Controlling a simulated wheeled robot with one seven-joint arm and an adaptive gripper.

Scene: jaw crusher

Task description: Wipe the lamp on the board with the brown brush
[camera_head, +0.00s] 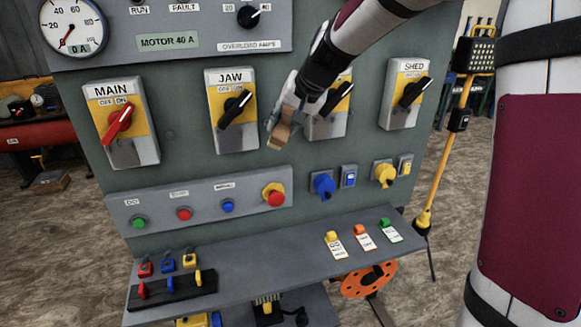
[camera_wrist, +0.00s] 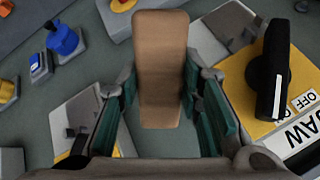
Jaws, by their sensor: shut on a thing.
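The brown brush (camera_head: 279,136) is a plain tan-brown block in my gripper (camera_head: 288,112), in front of the board (camera_head: 185,65) between the JAW switch and the switch to its right. In the wrist view the brush (camera_wrist: 160,60) stands lengthwise between the two green-padded fingers of my gripper (camera_wrist: 160,100), which is shut on it. The brush's far end appears free; I cannot tell whether it touches the board. The RUN label (camera_head: 139,9) and FAULT label (camera_head: 183,7) are at the top edge of the head view; any lamps above them are mostly cut off.
Switch boxes MAIN (camera_head: 122,150), JAW (camera_head: 231,140) and SHED (camera_head: 404,115) stick out from the board. Below are several push buttons, a red emergency stop (camera_head: 276,198) and blue and yellow sockets. A grey shelf (camera_head: 270,250) holds padlocks and tags. A yellow-poled work light (camera_head: 440,170) stands right.

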